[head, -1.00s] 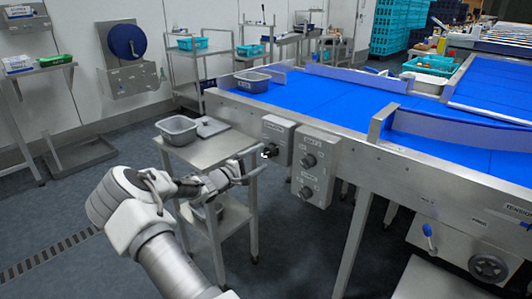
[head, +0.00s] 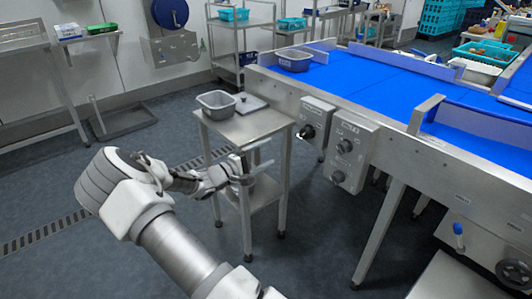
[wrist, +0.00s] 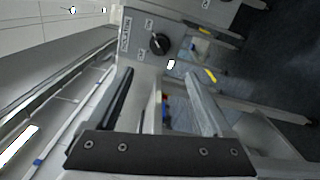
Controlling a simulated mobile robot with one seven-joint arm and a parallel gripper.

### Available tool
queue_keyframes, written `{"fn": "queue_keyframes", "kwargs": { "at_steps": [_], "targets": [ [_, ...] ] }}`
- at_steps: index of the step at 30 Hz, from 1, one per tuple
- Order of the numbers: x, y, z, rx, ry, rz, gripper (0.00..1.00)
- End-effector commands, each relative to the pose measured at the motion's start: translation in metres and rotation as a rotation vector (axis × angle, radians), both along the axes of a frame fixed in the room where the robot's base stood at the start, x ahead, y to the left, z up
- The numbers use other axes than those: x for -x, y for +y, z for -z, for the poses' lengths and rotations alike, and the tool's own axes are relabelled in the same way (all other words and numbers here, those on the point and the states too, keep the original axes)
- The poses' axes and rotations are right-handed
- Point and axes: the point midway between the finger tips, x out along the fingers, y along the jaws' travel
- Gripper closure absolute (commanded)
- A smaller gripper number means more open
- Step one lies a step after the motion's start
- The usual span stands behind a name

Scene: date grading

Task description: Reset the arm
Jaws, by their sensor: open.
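My arm (head: 165,235) reaches up from the lower middle of the head view. My gripper (head: 258,163) shows there in front of the small steel side table (head: 245,128), just below its top. In the wrist view my gripper (wrist: 162,100) is open, its two fingers apart. No held thing shows between them. A grey control box with a black knob (wrist: 158,43) lies beyond the fingertips in that view. I cannot tell from the head view whether my gripper touches the side table.
A grey tub (head: 216,105) and a flat grey item (head: 250,104) sit on the side table. Two control boxes (head: 316,128) (head: 350,155) hang on the blue conveyor's (head: 370,90) frame, right of my gripper. A tub (head: 294,60) stands on the belt. Floor (head: 60,190) at left looks clear.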

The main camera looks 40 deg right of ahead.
Motion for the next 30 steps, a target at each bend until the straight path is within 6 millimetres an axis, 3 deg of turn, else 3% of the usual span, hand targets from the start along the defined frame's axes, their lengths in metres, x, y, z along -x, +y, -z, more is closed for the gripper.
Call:
{"fn": "queue_keyframes", "kwargs": {
  "at_steps": [8, 13, 23, 30],
  "targets": [
    [0.0, 0.0, 0.0, -0.001, -0.001, 0.0, 0.16],
    [0.01, 0.0, -0.005, -0.053, -0.021, 0.039, 0.16],
    [0.064, 0.015, -0.021, -0.34, -0.11, 0.211, 0.16],
    [0.098, 0.043, -0.034, -0.568, -0.169, 0.288, 0.16]
  ]
}}
